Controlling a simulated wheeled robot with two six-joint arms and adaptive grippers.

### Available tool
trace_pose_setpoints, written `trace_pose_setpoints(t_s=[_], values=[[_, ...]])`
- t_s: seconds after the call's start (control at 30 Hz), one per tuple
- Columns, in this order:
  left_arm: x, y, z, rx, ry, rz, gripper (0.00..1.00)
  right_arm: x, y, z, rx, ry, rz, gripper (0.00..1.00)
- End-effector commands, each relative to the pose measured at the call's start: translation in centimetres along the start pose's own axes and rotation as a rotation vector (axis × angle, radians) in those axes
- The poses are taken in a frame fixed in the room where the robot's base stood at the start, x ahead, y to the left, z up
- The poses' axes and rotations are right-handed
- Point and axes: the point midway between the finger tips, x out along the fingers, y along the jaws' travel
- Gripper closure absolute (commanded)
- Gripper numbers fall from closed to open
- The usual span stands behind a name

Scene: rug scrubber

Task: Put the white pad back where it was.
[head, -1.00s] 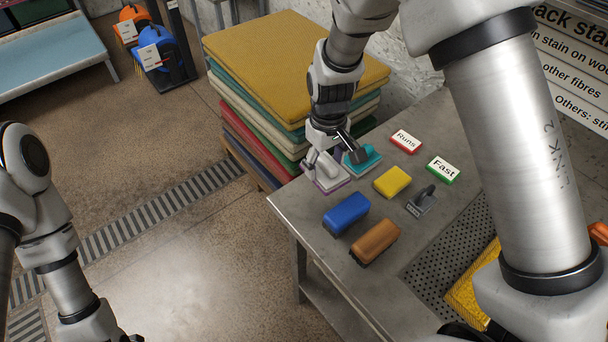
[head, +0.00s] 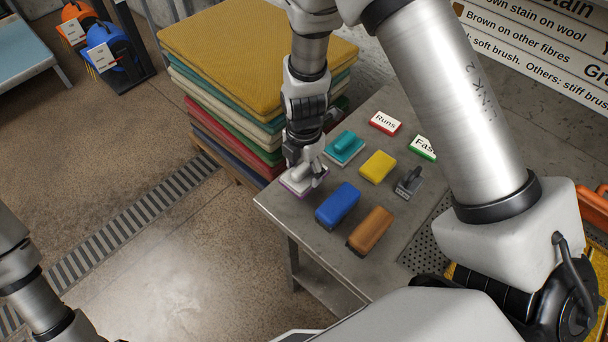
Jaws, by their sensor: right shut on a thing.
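The white pad (head: 293,185) with a purple edge is at the far left corner of the metal table (head: 275,208). My right gripper (head: 305,175) is above it and shut on its raised white grip; the fingers hide part of it. The pad appears to be at table height, but I cannot tell if it touches the top. A teal pad (head: 344,148) lies just right of it, apart from it. My left arm shows at the lower left, but its gripper is outside the view.
A blue brush (head: 338,204), an orange-brown brush (head: 371,231), a yellow sponge (head: 378,166) and a small grey brush (head: 409,182) lie close by. "Runs" (head: 385,123) and "Fast" (head: 423,147) blocks lie behind. A stack of folded rugs (head: 255,60) stands left of the table.

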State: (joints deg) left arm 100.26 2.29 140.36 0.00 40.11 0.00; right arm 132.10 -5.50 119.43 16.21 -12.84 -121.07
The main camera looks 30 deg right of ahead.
Motion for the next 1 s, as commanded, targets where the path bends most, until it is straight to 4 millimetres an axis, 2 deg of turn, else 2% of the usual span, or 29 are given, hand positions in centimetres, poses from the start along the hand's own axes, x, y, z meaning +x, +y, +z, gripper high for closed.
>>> trace_pose_setpoints(t_s=[0.1,0.2,0.57,0.6,0.63,0.67,1.0], values=[[-0.5,0.0,0.0,0.0,0.0,0.0,0.6,2.2,-0.1,-0.1,0.001,0.002,-0.004,0.65],[-0.6,0.0,0.0,0.0,0.0,0.0,0.6,3.3,-0.1,0.0,0.001,0.0,-0.002,0.65],[0.1,0.0,0.0,0.0,0.0,0.0,0.6,3.9,0.0,0.0,0.002,0.0,0.0,0.65],[-0.1,0.0,0.0,0.0,0.0,0.0,0.6,3.7,0.0,0.0,0.002,0.0,0.0,0.23],[-0.1,0.0,0.0,0.0,0.0,0.0,0.6,3.7,0.0,0.0,0.002,0.0,-0.001,0.13],[-0.1,0.0,0.0,0.0,0.0,0.0,0.6,3.7,0.0,0.0,0.002,0.0,-0.001,0.09],[-0.4,0.0,0.0,0.0,0.0,0.0,0.6,3.4,0.0,0.0,0.002,0.0,-0.001,0.09]])
